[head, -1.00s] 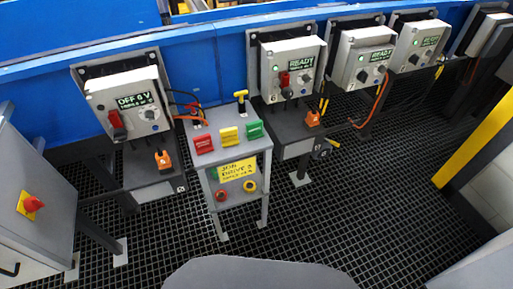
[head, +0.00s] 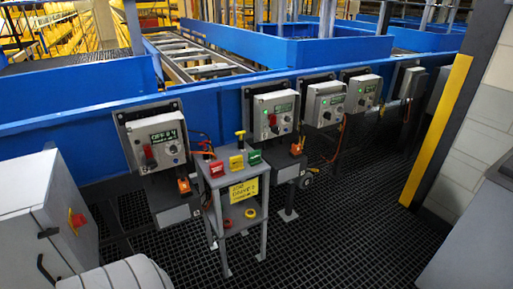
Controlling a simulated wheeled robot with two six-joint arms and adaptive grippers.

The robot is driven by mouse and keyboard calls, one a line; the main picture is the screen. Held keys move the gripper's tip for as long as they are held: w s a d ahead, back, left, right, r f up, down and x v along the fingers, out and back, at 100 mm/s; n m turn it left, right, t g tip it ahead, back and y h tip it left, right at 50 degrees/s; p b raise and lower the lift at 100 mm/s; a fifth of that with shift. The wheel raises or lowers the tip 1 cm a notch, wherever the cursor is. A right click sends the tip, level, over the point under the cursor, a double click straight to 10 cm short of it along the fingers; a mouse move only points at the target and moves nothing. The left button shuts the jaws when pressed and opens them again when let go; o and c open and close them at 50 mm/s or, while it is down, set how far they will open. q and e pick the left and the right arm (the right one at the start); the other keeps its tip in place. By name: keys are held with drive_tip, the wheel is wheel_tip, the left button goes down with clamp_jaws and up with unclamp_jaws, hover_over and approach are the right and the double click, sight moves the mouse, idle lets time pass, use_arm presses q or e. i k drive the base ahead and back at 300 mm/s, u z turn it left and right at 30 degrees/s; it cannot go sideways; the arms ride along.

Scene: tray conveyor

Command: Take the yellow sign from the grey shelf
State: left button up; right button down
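The small grey shelf (head: 262,201) stands on the dark grating in front of the blue conveyor wall. A small yellow sign (head: 236,163) stands on its top, between a red sign (head: 216,169) and a green sign (head: 254,157). A larger yellow label with writing (head: 244,192) shows on the shelf's front, above a red ring and a yellow ring on the lower level. Neither of my grippers is in view.
Several grey control boxes, one reading OFF (head: 158,141), line the blue wall (head: 90,150). A grey cabinet with a red knob (head: 76,221) stands at left. A yellow-edged pillar (head: 436,130) is at right. The grating (head: 340,235) right of the shelf is clear.

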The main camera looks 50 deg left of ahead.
sight(236, 162)
drive_tip(key=z, duration=0.2)
drive_tip(key=i, duration=1.1)
drive_tip(key=u, duration=0.4)
drive_tip(key=i, duration=0.8)
drive_tip(key=u, duration=0.8)
